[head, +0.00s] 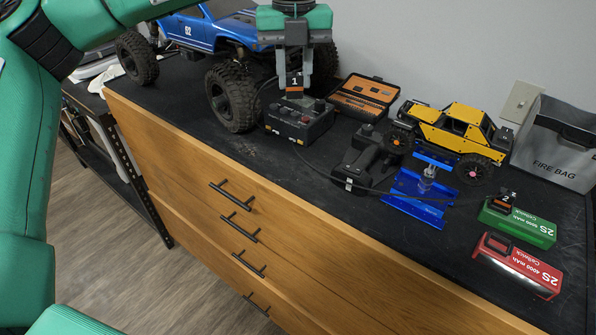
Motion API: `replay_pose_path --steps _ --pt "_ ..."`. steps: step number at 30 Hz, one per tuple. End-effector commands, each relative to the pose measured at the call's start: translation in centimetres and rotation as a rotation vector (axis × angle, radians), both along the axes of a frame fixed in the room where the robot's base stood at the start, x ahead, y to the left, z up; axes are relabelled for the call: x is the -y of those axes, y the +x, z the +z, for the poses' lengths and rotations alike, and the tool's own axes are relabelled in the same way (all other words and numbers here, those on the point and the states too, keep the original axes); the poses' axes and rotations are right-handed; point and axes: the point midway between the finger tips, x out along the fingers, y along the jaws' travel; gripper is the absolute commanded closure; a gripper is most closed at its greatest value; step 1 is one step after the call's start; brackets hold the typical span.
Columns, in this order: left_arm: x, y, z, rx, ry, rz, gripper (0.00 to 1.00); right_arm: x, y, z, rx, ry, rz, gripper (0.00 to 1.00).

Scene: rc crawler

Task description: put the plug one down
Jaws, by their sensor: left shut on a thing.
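The plug one, a small dark and orange block marked "1" (294,82), is held upright between the fingers of my left gripper (294,72), which points down. It is just above the back of the black charger box (303,124); I cannot tell whether plug and charger touch. A plug marked "2" (503,203) sits at the left end of the green battery pack (525,226). A red battery pack (518,267) lies in front of the green one. My right gripper is out of view.
A large blue crawler (207,35) stands left of the charger. A fire bag (560,146) stands at the far right. A thin cable crosses the black top.

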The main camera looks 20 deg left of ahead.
Motion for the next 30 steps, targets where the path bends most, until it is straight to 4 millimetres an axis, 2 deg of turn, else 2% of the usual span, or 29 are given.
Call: replay_pose_path --steps 2,5,8,18,21,30 --pt "0.1 0.0 0.3 0.001 0.0 0.038 0.95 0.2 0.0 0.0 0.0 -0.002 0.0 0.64" --pt "0.1 0.0 -0.5 -0.002 0.002 0.06 0.95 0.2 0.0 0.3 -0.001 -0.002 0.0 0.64" --pt "0.0 -0.1 -2.5 -0.004 0.003 0.061 0.95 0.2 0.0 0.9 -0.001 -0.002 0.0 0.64" --pt "0.0 -0.2 -11.4 -0.004 0.002 0.058 0.95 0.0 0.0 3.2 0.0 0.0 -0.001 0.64" --pt "0.1 -0.1 -13.4 -0.003 0.001 0.058 0.95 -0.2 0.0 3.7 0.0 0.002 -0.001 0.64" --pt "0.0 -0.1 -16.1 -0.001 0.001 0.059 0.95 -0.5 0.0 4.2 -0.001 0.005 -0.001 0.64"
